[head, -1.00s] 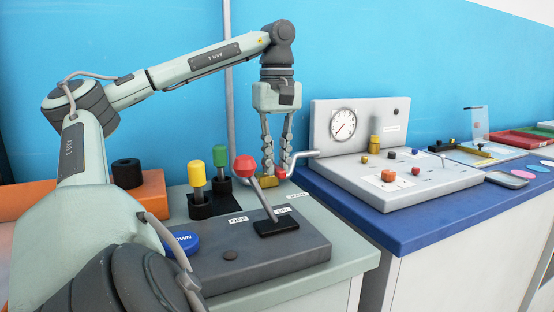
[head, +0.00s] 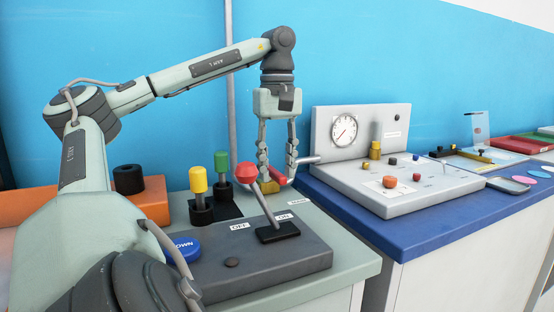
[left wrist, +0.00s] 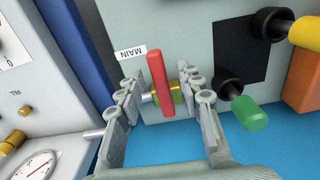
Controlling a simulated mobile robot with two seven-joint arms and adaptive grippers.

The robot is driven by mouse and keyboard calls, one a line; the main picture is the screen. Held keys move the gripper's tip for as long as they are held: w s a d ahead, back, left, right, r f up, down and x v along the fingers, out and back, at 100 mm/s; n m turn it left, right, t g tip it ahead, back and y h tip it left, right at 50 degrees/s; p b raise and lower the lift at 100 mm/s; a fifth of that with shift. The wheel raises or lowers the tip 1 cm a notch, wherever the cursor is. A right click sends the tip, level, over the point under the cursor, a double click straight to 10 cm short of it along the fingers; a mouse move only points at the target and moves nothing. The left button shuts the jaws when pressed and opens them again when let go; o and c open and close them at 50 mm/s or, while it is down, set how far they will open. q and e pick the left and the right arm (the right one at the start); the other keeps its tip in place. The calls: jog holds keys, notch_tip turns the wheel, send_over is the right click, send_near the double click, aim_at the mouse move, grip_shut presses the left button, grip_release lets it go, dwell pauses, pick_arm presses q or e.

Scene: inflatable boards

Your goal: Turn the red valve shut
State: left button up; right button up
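The red valve handle (left wrist: 160,84) stands out in the left wrist view as a long red bar, lying crosswise over the brass valve body (left wrist: 177,92) and its silver pipe (left wrist: 149,98). A white MAIN label (left wrist: 130,54) lies beside it. My left gripper (left wrist: 158,84) is open, with one finger on each side of the handle and a visible gap to each. In the head view my left gripper (head: 277,178) points down at the valve, and part of the red handle (head: 277,181) shows between the fingers. My right gripper is in neither view.
A red-knobbed lever (head: 258,205) on a grey ON/OFF panel (head: 268,263) stands close in front of the gripper. Yellow (head: 198,180) and green (head: 221,163) knobs stand to the left. A gauge panel (head: 375,207) on the blue counter is to the right.

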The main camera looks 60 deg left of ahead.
aim_at(277, 173)
pick_arm(q)
notch_tip(277, 173, up, 12)
dwell(0.5)
dwell(0.6)
